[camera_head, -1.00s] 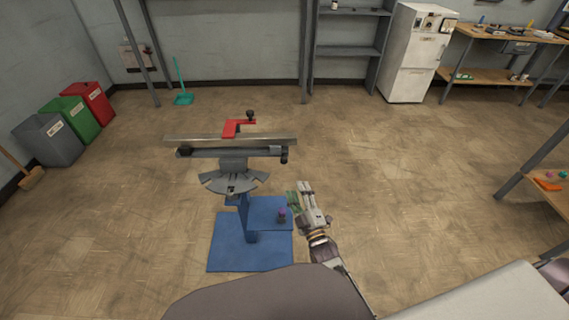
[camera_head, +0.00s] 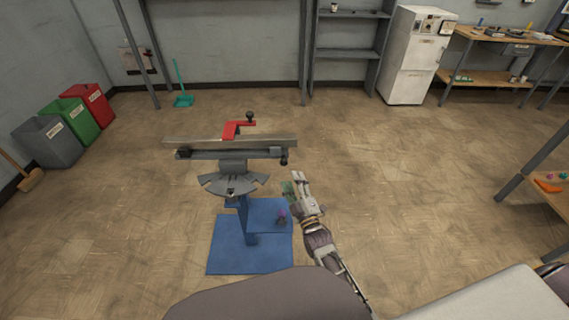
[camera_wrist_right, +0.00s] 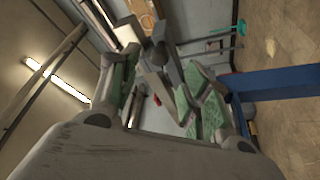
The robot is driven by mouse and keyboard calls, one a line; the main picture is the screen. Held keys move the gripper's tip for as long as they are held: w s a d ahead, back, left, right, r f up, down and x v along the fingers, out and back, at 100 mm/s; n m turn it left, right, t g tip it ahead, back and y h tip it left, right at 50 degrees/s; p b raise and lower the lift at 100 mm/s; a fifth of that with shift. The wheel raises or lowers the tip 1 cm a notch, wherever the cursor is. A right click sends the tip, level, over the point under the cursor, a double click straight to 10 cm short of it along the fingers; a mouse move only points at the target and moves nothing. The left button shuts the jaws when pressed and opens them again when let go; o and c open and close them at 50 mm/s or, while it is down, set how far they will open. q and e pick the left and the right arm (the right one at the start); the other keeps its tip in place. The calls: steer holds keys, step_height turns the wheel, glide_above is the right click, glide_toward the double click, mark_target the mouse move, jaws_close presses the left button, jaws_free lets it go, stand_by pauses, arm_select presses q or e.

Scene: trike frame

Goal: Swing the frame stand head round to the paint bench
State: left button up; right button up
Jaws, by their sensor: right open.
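The frame stand has a blue base plate (camera_head: 230,256) and blue post, with a grey head on top. The head carries a long grey bar (camera_head: 215,142), a red clamp (camera_head: 232,130) with a dark knob, and a slotted grey fan-shaped plate (camera_head: 232,184) below. My right gripper (camera_head: 293,188) is open and empty, just right of the stand and below the bar's right end, apart from it in the head view. In the right wrist view its green-padded fingers (camera_wrist_right: 160,95) stand apart, with grey stand parts beyond and the blue post (camera_wrist_right: 280,82) at right. My left gripper is not in view.
Grey, green and red bins (camera_head: 90,103) stand at left. A white cabinet (camera_head: 412,60) and wooden workbench (camera_head: 500,75) are at the back right. Another bench (camera_head: 550,205) is at the right edge. The floor between is clear.

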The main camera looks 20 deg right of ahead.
mark_target(286, 165)
steer(key=x, duration=0.2)
steer(key=shift+w, duration=0.3)
steer(key=shift+b+x, duration=0.35)
steer(key=shift+x, duration=2.65)
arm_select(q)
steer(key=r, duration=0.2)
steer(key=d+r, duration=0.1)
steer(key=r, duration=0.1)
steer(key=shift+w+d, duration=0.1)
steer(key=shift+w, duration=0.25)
arm_select(e)
steer(key=shift+w, duration=0.2)
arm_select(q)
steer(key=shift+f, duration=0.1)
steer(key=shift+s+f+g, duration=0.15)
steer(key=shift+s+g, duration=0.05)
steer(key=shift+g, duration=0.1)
arm_select(e)
jaws_close()
